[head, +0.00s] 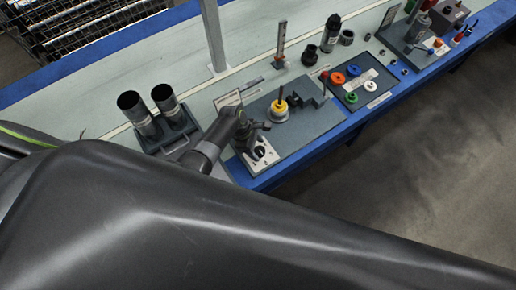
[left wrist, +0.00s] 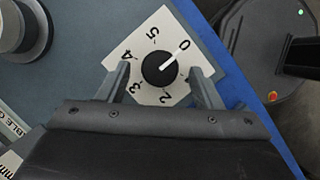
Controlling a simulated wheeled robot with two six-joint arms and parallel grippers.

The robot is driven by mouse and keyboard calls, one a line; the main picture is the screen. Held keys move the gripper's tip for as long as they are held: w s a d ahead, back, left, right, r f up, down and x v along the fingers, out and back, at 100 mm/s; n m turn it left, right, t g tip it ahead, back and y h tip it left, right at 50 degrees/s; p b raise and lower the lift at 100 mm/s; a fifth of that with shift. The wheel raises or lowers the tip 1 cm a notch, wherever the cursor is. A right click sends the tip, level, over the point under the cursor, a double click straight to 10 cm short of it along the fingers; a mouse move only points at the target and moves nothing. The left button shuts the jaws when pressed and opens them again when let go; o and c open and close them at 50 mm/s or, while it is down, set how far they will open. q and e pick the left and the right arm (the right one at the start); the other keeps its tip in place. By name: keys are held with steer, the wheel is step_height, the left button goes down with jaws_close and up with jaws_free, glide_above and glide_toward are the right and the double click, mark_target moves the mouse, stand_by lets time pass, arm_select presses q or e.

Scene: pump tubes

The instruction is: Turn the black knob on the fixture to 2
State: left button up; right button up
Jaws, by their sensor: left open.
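The black knob (left wrist: 158,69) sits on a white dial plate (left wrist: 152,24) marked 0 to 5. Its white pointer line aims at the 0. The 2 is on the side of the dial toward my gripper. In the head view the knob (head: 261,151) is at the front left corner of the grey fixture (head: 306,135). My left gripper (left wrist: 160,76) is open, with one finger on each side of the knob. Gaps show between the fingers and the knob. In the head view my left gripper (head: 250,136) is over the dial, partly hiding it. My right gripper is not in view.
A yellow ring part (head: 279,111) stands on the fixture behind the knob. Two dark metal cups (head: 131,104) stand in a black holder at left. A board with coloured rings (head: 365,85) lies to the right. The blue table edge (head: 275,177) runs close in front of the dial.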

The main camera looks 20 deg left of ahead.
arm_select(q)
steer(key=shift+d+f, duration=0.25)
steer(key=shift+f, duration=0.35)
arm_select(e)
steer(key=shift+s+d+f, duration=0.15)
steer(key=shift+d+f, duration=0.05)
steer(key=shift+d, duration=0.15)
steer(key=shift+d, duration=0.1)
arm_select(q)
steer(key=c, duration=1)
steer(key=shift+m, duration=0.3)
